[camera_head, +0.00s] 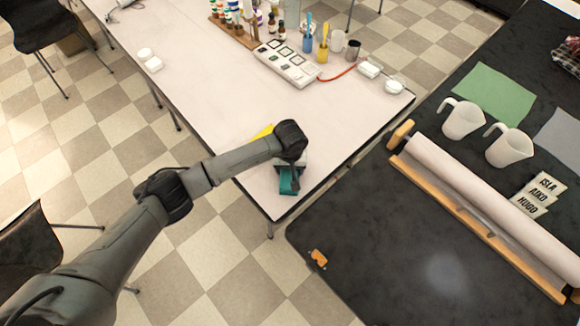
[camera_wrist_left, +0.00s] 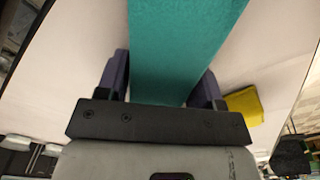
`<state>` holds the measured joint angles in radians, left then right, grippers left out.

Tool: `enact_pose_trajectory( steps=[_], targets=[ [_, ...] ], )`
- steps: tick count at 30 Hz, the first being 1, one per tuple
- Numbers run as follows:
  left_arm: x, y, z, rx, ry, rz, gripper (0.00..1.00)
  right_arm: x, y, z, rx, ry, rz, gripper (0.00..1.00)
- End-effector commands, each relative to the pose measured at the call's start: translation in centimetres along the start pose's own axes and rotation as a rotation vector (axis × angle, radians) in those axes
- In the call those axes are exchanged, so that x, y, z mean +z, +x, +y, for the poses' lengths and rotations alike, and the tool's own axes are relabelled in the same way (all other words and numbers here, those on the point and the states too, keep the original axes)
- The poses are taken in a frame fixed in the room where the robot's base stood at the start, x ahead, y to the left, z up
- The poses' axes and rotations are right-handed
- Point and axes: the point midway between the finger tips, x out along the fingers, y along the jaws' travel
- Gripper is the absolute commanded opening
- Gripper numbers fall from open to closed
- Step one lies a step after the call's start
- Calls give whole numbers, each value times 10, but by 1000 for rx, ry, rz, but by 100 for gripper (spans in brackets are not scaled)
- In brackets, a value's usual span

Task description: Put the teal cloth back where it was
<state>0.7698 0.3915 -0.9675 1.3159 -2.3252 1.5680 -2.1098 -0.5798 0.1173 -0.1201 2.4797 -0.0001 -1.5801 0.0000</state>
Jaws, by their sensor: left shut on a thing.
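The teal cloth (camera_head: 289,181) shows below my left gripper (camera_head: 290,172) at the near corner of the white table (camera_head: 225,95). In the left wrist view the teal cloth (camera_wrist_left: 180,50) runs as a folded strip between the two fingers of my left gripper (camera_wrist_left: 160,85), which is shut on it. I cannot tell whether the cloth touches the table. A yellow cloth (camera_head: 262,132) lies on the white table just behind my left wrist. It also shows to the right of the gripper in the left wrist view (camera_wrist_left: 243,105). My right gripper is in neither view.
A black table (camera_head: 375,270) stands to the right across a narrow gap. It bears a paper roll (camera_head: 455,190), two white jugs (camera_head: 462,118), a green cloth (camera_head: 494,94) and name cards (camera_head: 540,192). A grey-white tray (camera_head: 287,63) and bottles stand farther back on the white table.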

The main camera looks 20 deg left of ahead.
Motion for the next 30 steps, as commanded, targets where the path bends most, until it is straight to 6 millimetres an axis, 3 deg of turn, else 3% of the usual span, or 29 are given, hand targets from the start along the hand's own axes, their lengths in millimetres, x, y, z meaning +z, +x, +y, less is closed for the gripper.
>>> enact_pose_trajectory(
  steps=[9, 10, 18, 26, 30],
  targets=[
    [0, 4, 0, 0, -1, 1, 39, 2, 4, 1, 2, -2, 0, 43],
    [0, 3, 0, 0, -1, 1, 62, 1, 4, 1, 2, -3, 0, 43],
    [0, 2, 0, 0, -1, 0, 86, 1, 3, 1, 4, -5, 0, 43],
    [0, 0, 0, 0, -1, 0, 86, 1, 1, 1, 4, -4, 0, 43],
    [-1, -11, 0, 1, -1, 3, 86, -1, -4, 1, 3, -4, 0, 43]
  ],
)
